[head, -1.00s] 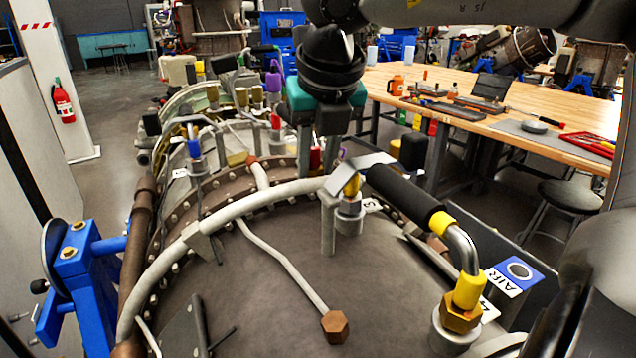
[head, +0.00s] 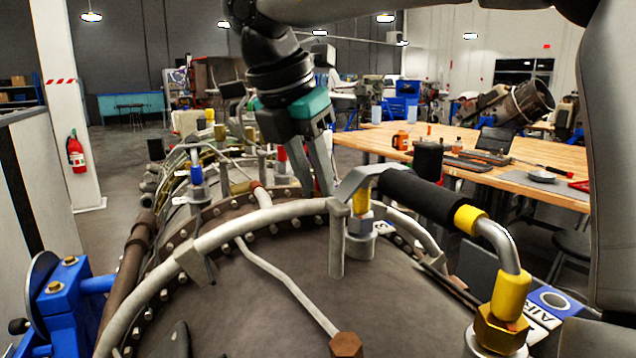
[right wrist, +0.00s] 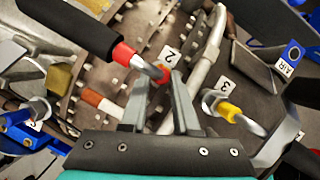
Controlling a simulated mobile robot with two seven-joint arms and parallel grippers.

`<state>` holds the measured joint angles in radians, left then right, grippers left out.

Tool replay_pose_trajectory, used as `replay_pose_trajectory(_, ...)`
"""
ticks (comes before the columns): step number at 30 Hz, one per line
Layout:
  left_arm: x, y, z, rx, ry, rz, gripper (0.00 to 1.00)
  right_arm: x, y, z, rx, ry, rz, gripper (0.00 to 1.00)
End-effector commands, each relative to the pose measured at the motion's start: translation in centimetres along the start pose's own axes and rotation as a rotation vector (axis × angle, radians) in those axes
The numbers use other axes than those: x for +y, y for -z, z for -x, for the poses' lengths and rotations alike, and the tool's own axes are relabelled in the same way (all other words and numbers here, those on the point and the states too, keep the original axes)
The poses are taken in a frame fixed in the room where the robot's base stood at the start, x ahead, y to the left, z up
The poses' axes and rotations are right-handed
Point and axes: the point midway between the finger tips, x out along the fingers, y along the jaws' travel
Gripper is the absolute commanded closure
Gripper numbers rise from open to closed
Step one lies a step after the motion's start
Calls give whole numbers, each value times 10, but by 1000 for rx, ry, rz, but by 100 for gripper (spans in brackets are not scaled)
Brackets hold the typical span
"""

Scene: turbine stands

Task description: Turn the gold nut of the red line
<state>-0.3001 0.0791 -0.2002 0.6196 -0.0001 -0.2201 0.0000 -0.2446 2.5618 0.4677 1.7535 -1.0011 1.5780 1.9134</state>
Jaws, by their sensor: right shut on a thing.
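My right gripper (head: 322,190), with a teal body, points down at the turbine casing beyond the yellow-ended line. In the right wrist view its two grey fingers (right wrist: 162,82) stand on either side of the end fitting of the red line (right wrist: 122,53), next to the label "2". The line has a black sleeve, a red band and a bent silver pipe ending in a red collar between the fingertips. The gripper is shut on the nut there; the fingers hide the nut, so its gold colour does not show. My left gripper is not in view.
A yellow-banded line (head: 428,200) with a black sleeve arches close in front of the gripper, its gold nut (head: 500,325) at front right. A blue fitting (head: 196,173) stands to the left. A grey pipe (head: 250,225) curves across the casing. A wooden workbench (head: 480,170) lies behind.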

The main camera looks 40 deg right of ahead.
Motion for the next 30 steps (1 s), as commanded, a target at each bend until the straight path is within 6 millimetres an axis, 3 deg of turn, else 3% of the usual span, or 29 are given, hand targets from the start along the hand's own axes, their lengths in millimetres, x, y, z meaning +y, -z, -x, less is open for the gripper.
replay_pose_trajectory(15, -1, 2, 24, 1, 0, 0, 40, 5, -2, 1, 2, 175, -416, 100)
replay_pose_trajectory(30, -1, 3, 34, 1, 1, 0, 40, 6, -2, 0, 2, 245, -591, 100)
